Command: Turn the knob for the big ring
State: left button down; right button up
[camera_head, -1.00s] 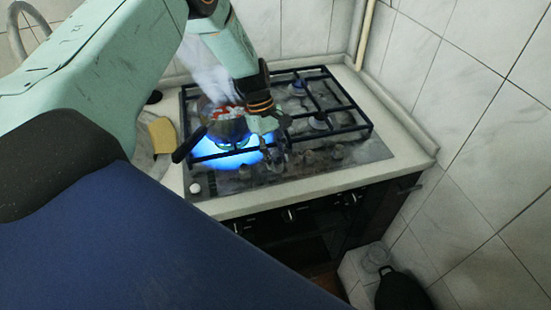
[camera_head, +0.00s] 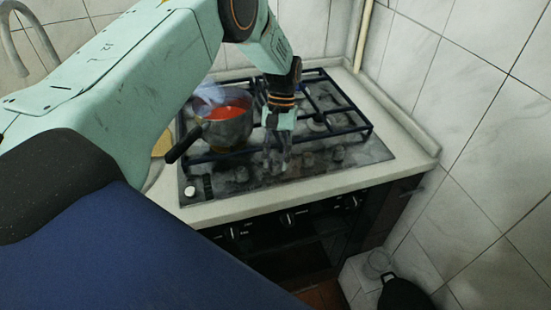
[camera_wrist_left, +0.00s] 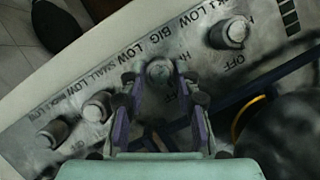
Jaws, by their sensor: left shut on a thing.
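The knob (camera_wrist_left: 160,70) with the printed word BIG beside it is between the fingertips of my left gripper (camera_wrist_left: 157,82) in the left wrist view. The gripper is shut on it. In the head view my left gripper (camera_head: 277,162) reaches down to the front row of knobs and hides that knob. A metal saucepan (camera_head: 229,133) with red contents stands on a left burner, its dark handle pointing to the front left. No flame shows under it. The big ring cannot be made out clearly. My right gripper is not in view.
Other knobs flank the held one: one (camera_wrist_left: 230,32) on one side, two (camera_wrist_left: 97,107) on the other. Dark grates (camera_head: 348,128) cover the hob. Tiled walls (camera_head: 470,95) close off the right.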

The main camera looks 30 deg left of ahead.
pick_arm(q)
jog(key=shift+d+m+y, duration=0.1)
jog(key=shift+m+y, duration=0.5)
jog(key=shift+m, duration=1)
jog(key=c, duration=1)
grip_release()
jog(key=shift+o, duration=0.2)
jog(key=shift+w+r, duration=0.15)
jog(key=shift+r, duration=0.05)
jog(key=v, duration=1.1)
jog(key=shift+w+r, duration=0.2)
